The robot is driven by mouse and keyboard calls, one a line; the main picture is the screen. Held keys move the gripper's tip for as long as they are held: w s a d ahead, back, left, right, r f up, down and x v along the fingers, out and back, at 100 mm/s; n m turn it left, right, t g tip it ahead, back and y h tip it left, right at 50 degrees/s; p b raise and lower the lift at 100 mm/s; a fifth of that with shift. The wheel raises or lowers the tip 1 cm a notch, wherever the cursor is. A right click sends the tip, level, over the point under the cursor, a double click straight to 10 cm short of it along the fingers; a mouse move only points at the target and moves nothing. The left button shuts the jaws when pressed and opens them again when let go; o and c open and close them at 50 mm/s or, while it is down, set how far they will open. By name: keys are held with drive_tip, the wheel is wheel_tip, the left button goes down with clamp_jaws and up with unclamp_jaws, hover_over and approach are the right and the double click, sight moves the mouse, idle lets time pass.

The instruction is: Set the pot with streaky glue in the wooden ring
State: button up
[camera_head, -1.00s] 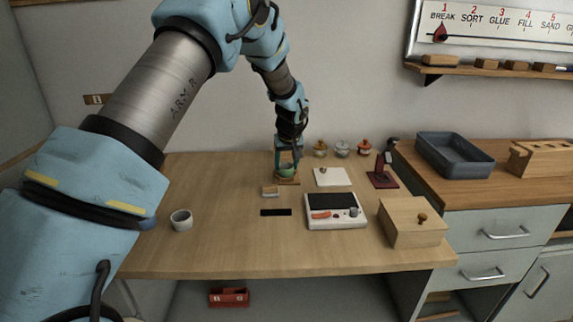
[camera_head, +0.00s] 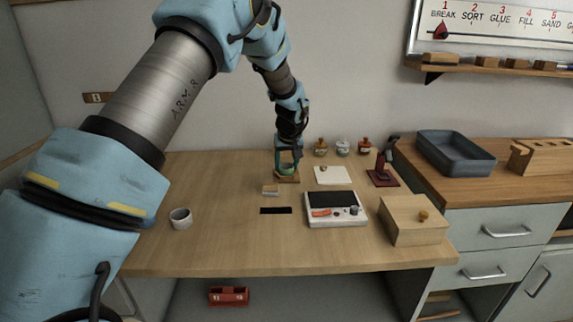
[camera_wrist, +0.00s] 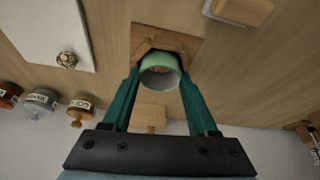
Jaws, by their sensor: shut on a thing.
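A green pot (camera_wrist: 160,64) with a pale inside is held between the fingertips of my gripper (camera_wrist: 161,76). In the head view my gripper (camera_head: 287,164) is at the back middle of the table, and the green pot (camera_head: 287,170) shows low between its fingers. The wooden ring (camera_wrist: 188,42), a brown square piece, lies directly at the pot; it also shows in the head view (camera_head: 288,180). The pot hides the ring's middle, so I cannot tell whether it is seated or just above. Its glue is not clearly visible.
Several small lidded jars, including an amber one (camera_head: 321,148), a grey one (camera_head: 343,147) and a red one (camera_head: 365,146), stand behind right. A white tile (camera_head: 333,176), a small block (camera_head: 271,190), a device (camera_head: 337,220) and a wooden box (camera_head: 412,226) are nearby.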

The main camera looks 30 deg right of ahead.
drive_tip(key=o, duration=1.4)
drive_tip(key=shift+r, duration=0.1)
drive_tip(key=shift+p+v, duration=0.95)
drive_tip(key=shift+v, duration=1.5)
drive_tip(key=b+v, duration=0.2)
drive_tip(key=v, duration=0.8)
drive_tip(key=shift+s+r, duration=0.1)
drive_tip(key=shift+r, duration=0.25)
